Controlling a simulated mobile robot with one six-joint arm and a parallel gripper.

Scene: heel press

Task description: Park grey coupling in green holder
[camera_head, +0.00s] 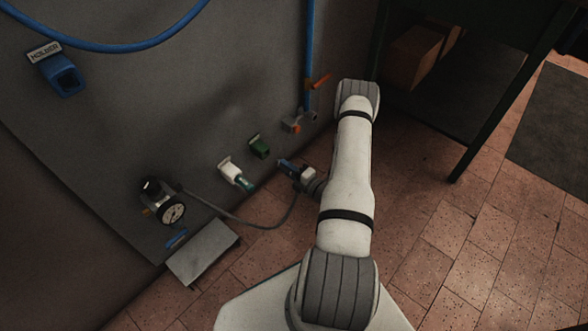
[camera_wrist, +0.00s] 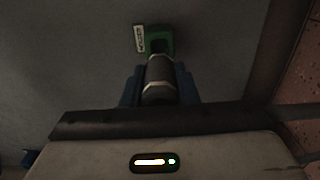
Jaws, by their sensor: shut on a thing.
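The green holder (camera_head: 259,146) is fixed to the grey wall panel, left of my gripper (camera_head: 286,165) in the head view. In the wrist view the green holder (camera_wrist: 165,34) is at top centre with its dark opening facing me. The grey coupling (camera_wrist: 160,75) is gripped between the blue fingers of my gripper (camera_wrist: 160,88). Its far end lines up with the holder's opening and overlaps it in the picture; I cannot tell whether it touches or enters. In the head view my gripper appears apart from the holder, and the coupling cannot be made out.
A white holder (camera_head: 228,169) with a teal-ended piece stands left of the green one. A dark hose (camera_head: 250,224) runs from the gauge (camera_head: 172,213) towards my gripper. A blue holder (camera_head: 64,75) sits far upper left.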

